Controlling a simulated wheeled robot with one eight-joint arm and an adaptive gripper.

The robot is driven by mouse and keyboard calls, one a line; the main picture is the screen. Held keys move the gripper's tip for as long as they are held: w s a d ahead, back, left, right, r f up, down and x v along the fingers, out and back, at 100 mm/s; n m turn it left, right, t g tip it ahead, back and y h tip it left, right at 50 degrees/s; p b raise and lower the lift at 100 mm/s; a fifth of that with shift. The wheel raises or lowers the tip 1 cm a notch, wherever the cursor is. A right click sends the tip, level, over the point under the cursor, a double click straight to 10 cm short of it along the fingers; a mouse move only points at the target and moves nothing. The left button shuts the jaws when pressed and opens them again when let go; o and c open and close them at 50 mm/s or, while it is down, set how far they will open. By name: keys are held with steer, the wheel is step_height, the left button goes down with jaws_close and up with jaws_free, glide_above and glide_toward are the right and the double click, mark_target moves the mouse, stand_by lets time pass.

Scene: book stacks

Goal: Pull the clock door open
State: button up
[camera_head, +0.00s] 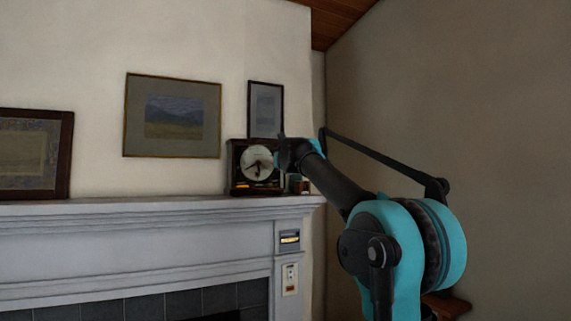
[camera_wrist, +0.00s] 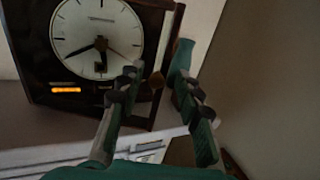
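A dark clock with a round white face (camera_head: 257,163) stands on the mantel, partly hidden by my arm in the head view. In the wrist view the clock face (camera_wrist: 97,35) fills the upper left, tilted. A dark door frame (camera_wrist: 167,35) runs along the clock's right side, with a small brass knob (camera_wrist: 156,80) low on it. My gripper (camera_wrist: 158,72) is open, with one finger on each side of the knob; contact is not clear. In the head view my gripper (camera_head: 287,152) is at the clock's right side.
The white mantel (camera_head: 150,211) runs under the clock and ends just to its right. A small dark object (camera_head: 300,186) stands beside the clock. A framed picture (camera_head: 265,108) is behind the clock, with others to the left. The right wall is bare.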

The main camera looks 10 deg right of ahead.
steer(key=shift+w+d+n+y, duration=0.2)
steer(key=shift+w+n+y, duration=0.1)
steer(key=shift+w+y, duration=0.2)
steer(key=shift+w+d+n+y, duration=0.2)
steer(key=shift+w+n+y, duration=0.1)
steer(key=shift+w+y, duration=0.2)
steer(key=shift+c, duration=0.6)
